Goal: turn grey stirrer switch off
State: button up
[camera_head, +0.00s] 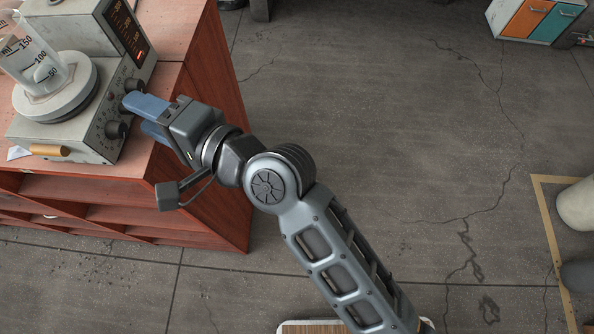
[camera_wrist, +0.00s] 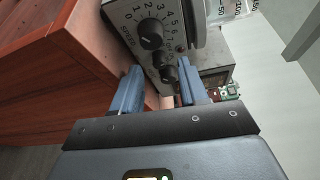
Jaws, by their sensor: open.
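The grey stirrer (camera_head: 92,138) stands on the wooden bench at the upper left, with a round white plate (camera_head: 50,95) and a glass beaker on top. Its front panel carries dark knobs; one knob (camera_head: 115,129) shows beside my fingers in the head view. In the wrist view the panel has a large speed dial (camera_wrist: 152,37) with printed numbers and smaller dark controls (camera_wrist: 168,74) by it. In the wrist view the smaller controls appear between the fingertips (camera_wrist: 160,80).
The reddish wooden bench (camera_head: 205,100) has open shelves below. A brown cylindrical piece (camera_head: 50,150) lies at the stirrer's front. A small green circuit board (camera_wrist: 230,91) shows near the right finger.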

jog(key=s+d+f+t+h, duration=0.2)
jog(key=d+f+h, duration=0.1)
jog(key=d, duration=0.6)
jog(key=s+d+f+t+h, duration=0.2)
jog(key=s+d+f, duration=0.1)
jog(key=d, duration=0.6)
jog(key=s+d+f+n+t+h, duration=0.1)
jog(key=s+d+f+h, duration=0.2)
jog(key=d, duration=0.7)
jog(key=shift+f+t+h, duration=0.15)
jog(key=shift+t+h, duration=0.15)
jog(key=shift+t, duration=0.1)
jog(key=s+d+r+n+h, duration=0.2)
jog(key=s+d, duration=0.4)
jog(key=s, duration=0.3)
jog(key=s+d+r+n+t+h, duration=0.1)
jog(key=s+d+r+n+h, duration=0.2)
jog(key=s, duration=0.6)
jog(key=d+r+h, duration=0.1)
jog(key=d+h, duration=0.1)
jog(key=shift+d+r+n, duration=0.3)
jog(key=shift+d+r, duration=0.05)
jog(key=shift+d, duration=0.05)
